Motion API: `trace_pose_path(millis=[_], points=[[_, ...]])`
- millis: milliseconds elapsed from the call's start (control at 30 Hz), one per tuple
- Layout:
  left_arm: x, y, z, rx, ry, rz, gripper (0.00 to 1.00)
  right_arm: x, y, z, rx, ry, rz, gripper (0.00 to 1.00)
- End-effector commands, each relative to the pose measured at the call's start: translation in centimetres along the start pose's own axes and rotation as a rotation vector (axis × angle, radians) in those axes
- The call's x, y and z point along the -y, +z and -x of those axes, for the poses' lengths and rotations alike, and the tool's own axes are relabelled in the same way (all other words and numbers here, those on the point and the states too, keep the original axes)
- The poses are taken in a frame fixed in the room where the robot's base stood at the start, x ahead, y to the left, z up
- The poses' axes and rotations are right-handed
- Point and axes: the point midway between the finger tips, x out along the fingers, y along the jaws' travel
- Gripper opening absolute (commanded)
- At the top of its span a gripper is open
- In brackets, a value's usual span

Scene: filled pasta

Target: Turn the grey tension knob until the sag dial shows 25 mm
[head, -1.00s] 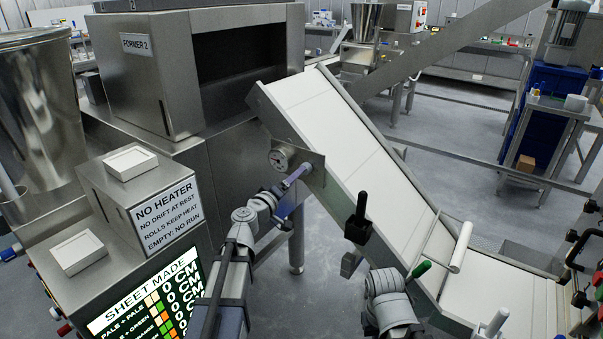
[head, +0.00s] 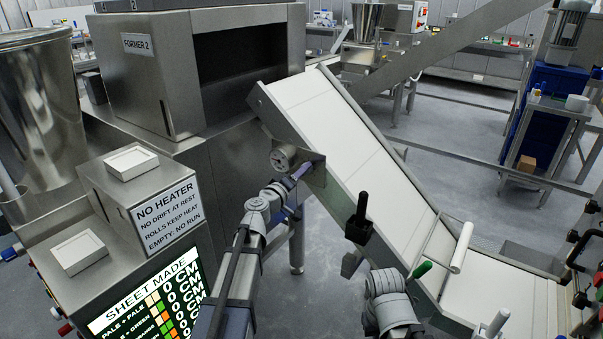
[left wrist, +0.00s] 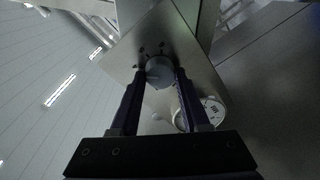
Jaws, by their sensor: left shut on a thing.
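The grey tension knob (left wrist: 160,72) is on a metal plate with dark marks around it in the left wrist view. My left gripper (left wrist: 162,76) is shut on the knob, one dark finger on each side. In the head view my left gripper (head: 304,171) is at the plate on the side of the sloping belt and hides the knob. My right gripper (head: 362,203) is raised, edge-on, before the belt.
The pale sloping conveyor (head: 345,130) runs down to the right from the former (head: 150,75). A control box with a sign (head: 165,212) and a lit screen (head: 150,300) stands at the left, near my left arm. A green-tipped handle (head: 420,270) is near my right arm.

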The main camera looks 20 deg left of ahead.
Motion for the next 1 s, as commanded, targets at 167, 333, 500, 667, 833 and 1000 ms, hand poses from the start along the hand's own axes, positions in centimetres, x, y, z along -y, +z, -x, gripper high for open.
trace_pose_path(millis=[167,333,500,667,833,1000], points=[[0.02,-0.02,0.01,0.0,0.0,0.0,0.1,0.0,0.0,0.0,0.0,0.0,0.0,0.0],[0.03,-0.02,0.02,-0.001,-0.001,0.0,0.0,0.0,0.0,0.0,0.0,0.0,0.0,0.0],[0.02,-0.03,0.01,0.0,-0.001,0.008,0.0,0.0,0.0,0.02,0.0,0.0,0.0,0.0],[-0.01,-0.07,0.01,0.002,-0.005,0.057,0.0,-0.01,0.01,0.15,0.0,0.0,0.0,0.0],[-0.01,-0.11,0.01,0.007,-0.013,0.165,0.0,-0.04,0.02,0.4,0.0,0.0,0.0,0.0],[0.02,-0.15,0.01,0.014,-0.024,0.311,0.0,-0.06,0.04,0.67,0.0,0.0,0.0,0.0]])
